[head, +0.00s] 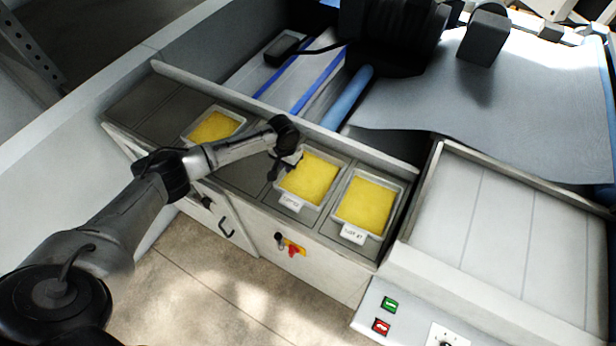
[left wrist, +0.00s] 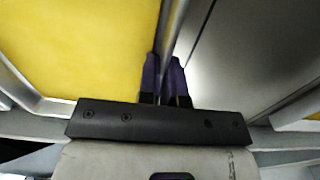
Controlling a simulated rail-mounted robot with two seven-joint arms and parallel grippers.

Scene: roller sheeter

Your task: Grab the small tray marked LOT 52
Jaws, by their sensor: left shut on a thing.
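Three small trays with yellow contents stand in a row of bays in the head view. The middle tray (head: 309,179) has a white front tag that appears to read LOT 52, though the print is blurred. The right tray (head: 367,203) has a tag that looks like LOT 47. The left tray (head: 214,125) shows no readable tag. My left gripper (head: 275,172) is at the left side of the middle tray. In the left wrist view its fingers (left wrist: 166,85) are shut on that tray's thin side wall, yellow on one side, grey on the other. My right gripper is out of view.
An empty grey bay surface (head: 243,175) lies left of the middle tray. A raised ledge (head: 340,139) runs behind the trays. A panel with green and red buttons (head: 385,315) is at the front right. A white slatted surface (head: 500,235) lies to the right.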

